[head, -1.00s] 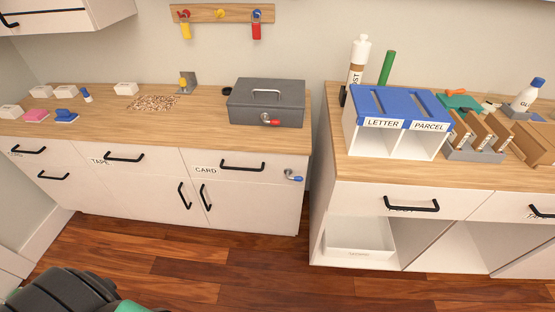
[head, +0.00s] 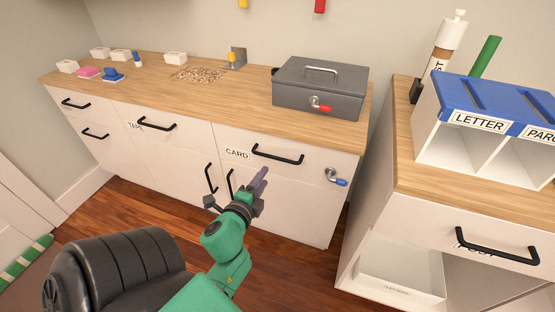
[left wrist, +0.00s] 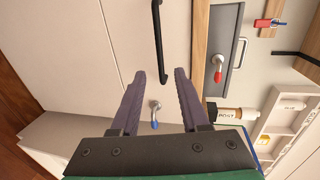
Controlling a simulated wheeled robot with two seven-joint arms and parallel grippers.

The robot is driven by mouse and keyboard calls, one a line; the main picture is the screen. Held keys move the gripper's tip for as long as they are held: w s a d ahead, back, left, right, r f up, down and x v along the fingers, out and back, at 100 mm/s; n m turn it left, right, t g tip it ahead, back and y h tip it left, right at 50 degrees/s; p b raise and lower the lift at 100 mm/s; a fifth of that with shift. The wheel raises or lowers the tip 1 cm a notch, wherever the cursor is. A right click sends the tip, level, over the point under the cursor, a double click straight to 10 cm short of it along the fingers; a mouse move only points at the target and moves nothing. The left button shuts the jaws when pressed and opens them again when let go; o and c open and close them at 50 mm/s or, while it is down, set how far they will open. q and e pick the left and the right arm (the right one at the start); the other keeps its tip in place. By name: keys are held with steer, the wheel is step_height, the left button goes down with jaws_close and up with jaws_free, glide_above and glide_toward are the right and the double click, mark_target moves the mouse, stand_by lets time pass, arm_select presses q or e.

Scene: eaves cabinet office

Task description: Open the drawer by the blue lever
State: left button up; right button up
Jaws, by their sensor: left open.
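The blue lever (head: 337,177) has a grey metal base and a blue tip. It sits at the right end of the white CARD drawer (head: 312,170), beside that drawer's black handle (head: 278,154). The drawer front looks flush with the cabinet. In the left wrist view the blue lever (left wrist: 155,114) shows between my fingers, and a black handle (left wrist: 159,42) is above it. My left gripper (head: 245,190) is open and empty, in front of the cabinet and left of the lever, apart from it. My right gripper is not in view.
A grey cash box (head: 320,90) with a red-tipped lever stands on the wooden counter above the drawer. The TAPE drawer (head: 150,135) is to the left. At right, past a gap, another cabinet (head: 440,225) carries the blue-topped LETTER and PARCEL sorter (head: 490,95).

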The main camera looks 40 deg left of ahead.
mark_target(278, 158)
arm_select(q)
steer(key=x, duration=1.2)
steer(key=shift+w+a, duration=0.15)
steer(key=shift+w, duration=0.2)
jaws_close()
steer(key=shift+f, duration=0.1)
stand_by(0.5)
